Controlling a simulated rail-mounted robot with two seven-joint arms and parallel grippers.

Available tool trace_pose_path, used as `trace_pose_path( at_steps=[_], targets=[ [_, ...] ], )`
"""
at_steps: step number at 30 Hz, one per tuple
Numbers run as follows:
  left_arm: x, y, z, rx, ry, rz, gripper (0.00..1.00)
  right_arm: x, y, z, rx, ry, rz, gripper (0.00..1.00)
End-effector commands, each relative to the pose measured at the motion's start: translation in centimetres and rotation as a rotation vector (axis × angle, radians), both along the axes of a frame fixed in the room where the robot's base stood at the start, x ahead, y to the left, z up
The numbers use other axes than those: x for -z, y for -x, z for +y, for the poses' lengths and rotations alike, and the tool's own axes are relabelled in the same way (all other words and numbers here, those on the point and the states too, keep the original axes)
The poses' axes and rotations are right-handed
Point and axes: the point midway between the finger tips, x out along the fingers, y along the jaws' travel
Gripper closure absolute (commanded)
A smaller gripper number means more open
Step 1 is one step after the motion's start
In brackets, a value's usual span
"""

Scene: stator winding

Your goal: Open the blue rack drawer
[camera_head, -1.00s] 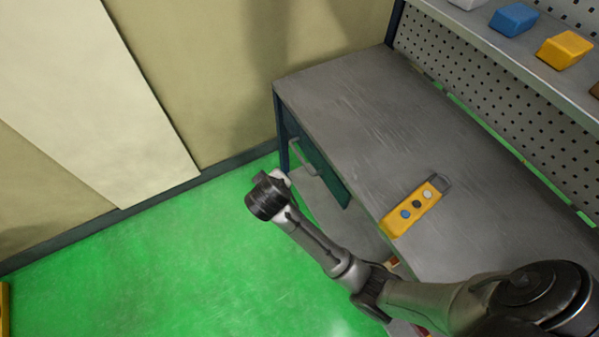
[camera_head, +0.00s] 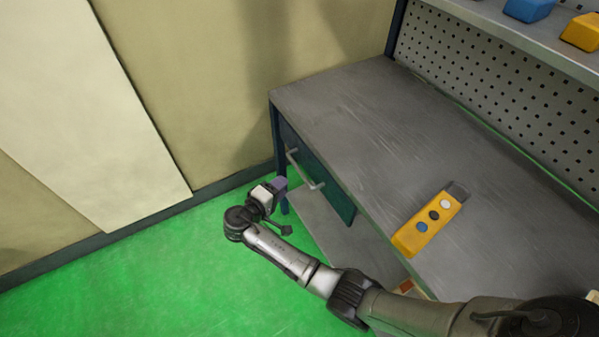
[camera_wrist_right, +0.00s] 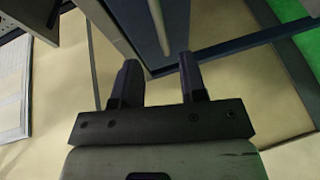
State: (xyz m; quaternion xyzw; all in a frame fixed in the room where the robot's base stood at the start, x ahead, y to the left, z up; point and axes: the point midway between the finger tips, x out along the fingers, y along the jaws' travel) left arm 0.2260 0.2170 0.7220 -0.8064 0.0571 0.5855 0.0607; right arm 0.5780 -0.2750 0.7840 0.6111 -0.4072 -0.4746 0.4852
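The drawer (camera_head: 331,196) has a dark teal-blue front under the left end of the workbench and appears closed. Its pale bar handle (camera_head: 306,171) runs along the front. My right gripper (camera_head: 279,186) is just left of the handle, apart from it, pointing toward the drawer side. In the right wrist view the two dark fingers (camera_wrist_right: 160,82) are spread with nothing between them. A pale bar (camera_wrist_right: 157,25), seemingly the handle, lies beyond the fingertips. My left gripper is not in view.
The grey workbench top (camera_head: 370,120) holds a yellow control box (camera_head: 428,226) with several buttons. A perforated panel (camera_head: 500,100) and a shelf with blue (camera_head: 528,9) and yellow (camera_head: 582,33) blocks stand behind. Green floor (camera_head: 170,280) is clear at left.

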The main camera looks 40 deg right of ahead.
Motion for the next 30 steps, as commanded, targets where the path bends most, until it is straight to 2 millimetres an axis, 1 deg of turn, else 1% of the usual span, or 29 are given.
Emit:
trace_pose_path(
  at_steps=[1, 6, 12, 15, 21, 30],
  targets=[
    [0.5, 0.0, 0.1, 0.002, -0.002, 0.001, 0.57, 0.4, -0.2, -1.1, 0.001, 0.002, -0.001, 0.61],
    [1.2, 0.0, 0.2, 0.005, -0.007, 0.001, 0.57, 1.0, -0.9, -4.2, 0.001, 0.001, -0.001, 0.61],
    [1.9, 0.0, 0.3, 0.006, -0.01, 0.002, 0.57, 1.5, -1.6, -7.0, 0.0, 0.0, -0.001, 0.61],
    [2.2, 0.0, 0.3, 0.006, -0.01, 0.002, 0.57, 1.7, -1.8, -8.1, 0.001, -0.001, 0.0, 0.61],
    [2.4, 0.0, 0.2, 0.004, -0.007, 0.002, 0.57, 1.9, -2.1, -9.1, -0.001, -0.002, 0.0, 0.61],
    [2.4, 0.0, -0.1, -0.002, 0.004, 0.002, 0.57, 1.9, -2.2, -9.4, -0.001, -0.002, -0.001, 0.61]
  ],
)
